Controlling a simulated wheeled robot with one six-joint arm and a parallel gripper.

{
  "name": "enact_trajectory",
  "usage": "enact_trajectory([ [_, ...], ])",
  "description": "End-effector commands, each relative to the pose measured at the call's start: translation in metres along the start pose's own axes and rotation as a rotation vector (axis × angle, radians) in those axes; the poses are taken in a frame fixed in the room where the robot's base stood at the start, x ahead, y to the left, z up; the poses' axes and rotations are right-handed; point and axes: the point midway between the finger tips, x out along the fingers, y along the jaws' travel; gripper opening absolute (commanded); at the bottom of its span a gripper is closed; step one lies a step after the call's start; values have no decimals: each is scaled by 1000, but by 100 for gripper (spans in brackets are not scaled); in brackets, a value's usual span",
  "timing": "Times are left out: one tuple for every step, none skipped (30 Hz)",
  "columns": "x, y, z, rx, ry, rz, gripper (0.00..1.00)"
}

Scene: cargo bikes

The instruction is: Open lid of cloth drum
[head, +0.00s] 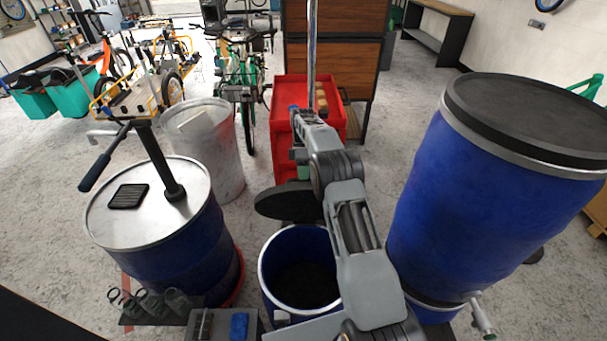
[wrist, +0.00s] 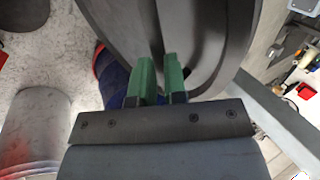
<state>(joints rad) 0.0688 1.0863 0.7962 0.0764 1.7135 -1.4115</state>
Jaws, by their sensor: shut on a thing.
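The open blue drum (head: 264,280) stands low in the middle of the head view, with a pale rim and a dark inside. A round black lid (head: 272,203) is off its mouth, behind the drum and beside my arm. My gripper's green fingers (wrist: 159,78) are shut on the lid, which fills much of the upper wrist view (wrist: 205,25). In the head view my arm hides part of the lid, the drum's right side and most of the gripper. The exact grip point on the lid is hard to see.
A large blue drum with a black lid (head: 535,115) stands close at right. A metal-topped drum with a hand pump (head: 172,185) stands at left, near a grey bin (head: 215,150). A red cabinet (head: 283,135) is behind my arm. Open floor lies at upper right.

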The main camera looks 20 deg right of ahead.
Motion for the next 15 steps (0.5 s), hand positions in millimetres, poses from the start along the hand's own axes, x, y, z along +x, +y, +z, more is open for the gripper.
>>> enact_trajectory([
  [20,8,3,5,-7,-13,0],
  [20,8,3,5,-8,-13,0],
  [20,9,3,5,-8,-13,0],
  [20,9,3,5,-8,-13,0],
  [20,9,3,5,-8,-14,0],
  [20,9,3,5,-8,-14,0],
  [21,9,3,5,-8,-14,0],
  [21,10,3,5,-8,-14,0],
  [21,10,3,5,-8,-15,13],
  [21,10,3,5,-9,-15,16],
  [21,10,3,4,-9,-15,19],
  [20,10,3,4,-9,-14,23],
  [20,9,2,4,-8,-13,26],
  [19,8,2,3,-8,-12,29],
  [18,6,2,2,-7,-10,33],
])
